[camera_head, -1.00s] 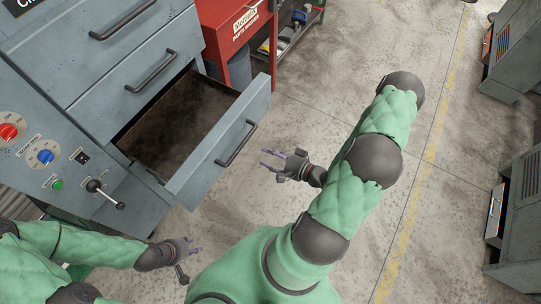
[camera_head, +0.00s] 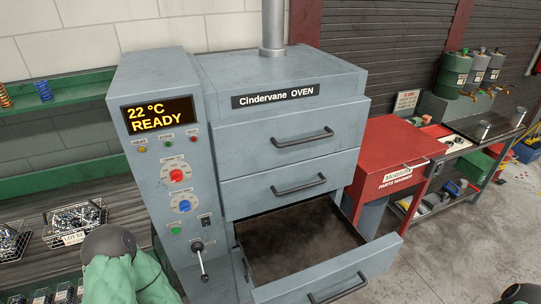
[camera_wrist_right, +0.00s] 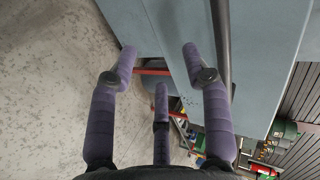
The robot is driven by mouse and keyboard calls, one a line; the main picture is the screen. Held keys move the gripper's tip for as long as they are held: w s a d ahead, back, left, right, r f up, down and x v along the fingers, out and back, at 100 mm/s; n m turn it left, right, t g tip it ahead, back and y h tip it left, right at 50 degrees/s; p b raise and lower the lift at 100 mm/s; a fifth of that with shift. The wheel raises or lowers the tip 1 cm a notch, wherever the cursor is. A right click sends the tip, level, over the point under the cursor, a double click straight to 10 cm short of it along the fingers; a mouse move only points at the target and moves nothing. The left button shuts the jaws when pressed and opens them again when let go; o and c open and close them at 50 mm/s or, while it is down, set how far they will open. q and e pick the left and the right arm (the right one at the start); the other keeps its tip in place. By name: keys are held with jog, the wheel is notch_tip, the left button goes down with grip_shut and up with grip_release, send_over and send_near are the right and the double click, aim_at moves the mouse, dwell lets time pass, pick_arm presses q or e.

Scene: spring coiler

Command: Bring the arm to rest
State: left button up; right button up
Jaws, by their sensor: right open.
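My right gripper (camera_wrist_right: 160,62) shows in the right wrist view with its purple fingers spread and nothing between them. A blue-grey front with a dark bar handle (camera_wrist_right: 222,45) is right behind the fingers; whether they touch it I cannot tell. In the head view a green and black part of my left arm (camera_head: 122,275) stands at the lower left, and its gripper is out of view. A dark piece of my right arm (camera_head: 521,293) shows at the bottom right corner. The oven (camera_head: 285,88) has its lowest drawer (camera_head: 345,275) pulled out; the drawer looks empty.
The oven's display (camera_head: 158,114) reads 22 °C READY, and a lever (camera_head: 200,260) sits low on its panel. A red parts washer (camera_head: 395,150) stands right of the oven. Wire baskets (camera_head: 75,222) lie on the left bench. Open floor (camera_head: 450,245) is at the right.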

jog(key=s+a+f+n+g, duration=0.4)
jog(key=a+g, duration=0.1)
jog(key=a, duration=0.3)
jog(key=s+a+f+n+g+h, duration=0.1)
jog(key=s+a+f+n+g, duration=0.2)
jog(key=a+g, duration=0.3)
jog(key=shift+s+a+f+n, duration=0.4)
jog(key=shift+s+a+n, duration=0.45)
jog(key=shift+a, duration=0.3)
